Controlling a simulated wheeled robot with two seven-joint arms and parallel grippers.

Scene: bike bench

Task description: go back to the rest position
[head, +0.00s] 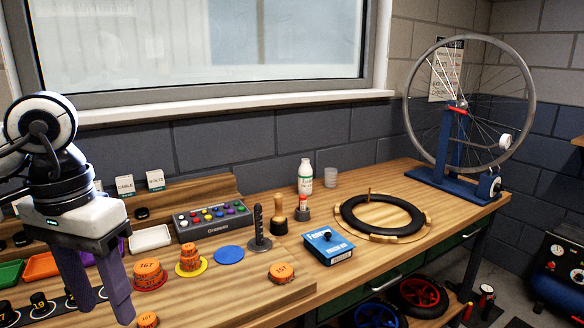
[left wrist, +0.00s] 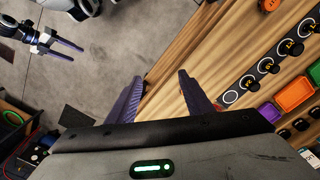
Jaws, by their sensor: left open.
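My left gripper (head: 105,312) hangs fingers-down at the left of the head view, in front of the bench's left part. Its two purple fingers are apart with nothing between them. In the left wrist view the same gripper (left wrist: 160,76) is open and empty over the bench's front edge, with grey floor beyond. My right gripper (left wrist: 72,50) shows small at the upper left of the left wrist view, above the floor. Its purple fingers look apart and empty. It is not in the head view.
Orange stacked pieces (head: 149,272), a button box (head: 212,220), a blue box (head: 328,245) and a black ring on a wooden stand (head: 425,222) occupy the wooden bench (head: 285,310). Coloured trays (left wrist: 293,92) lie near the left gripper. A wheel (head: 533,90) stands at the right.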

